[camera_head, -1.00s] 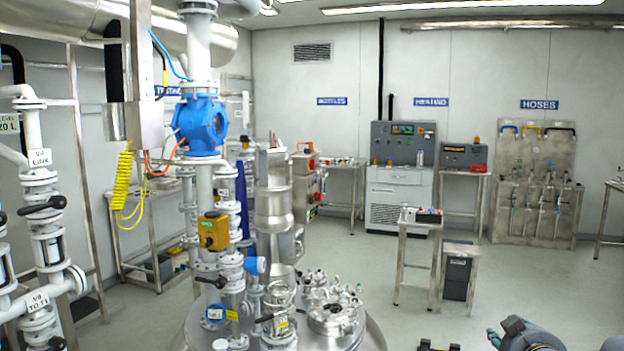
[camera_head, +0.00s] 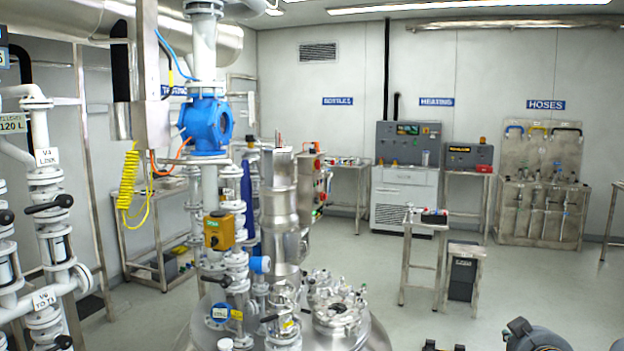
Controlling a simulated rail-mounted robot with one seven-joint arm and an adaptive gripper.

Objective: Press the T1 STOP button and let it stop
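I cannot read any label saying T1 STOP, so I cannot pick out that button. A control box with red and green buttons (camera_head: 322,186) stands beside the steel column, partly hidden by it. The big steel vessel (camera_head: 372,334) fills the bottom centre, its lid crowded with fittings. Grey and dark rounded parts at the bottom right edge look like my own arm. My gripper's fingertips do not show.
Valve pipes (camera_head: 45,215) stand at the left and a blue valve body (camera_head: 207,125) hangs above the vessel. A grey heating cabinet (camera_head: 404,185), a small steel table (camera_head: 424,226) and a hose rack (camera_head: 541,190) stand behind.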

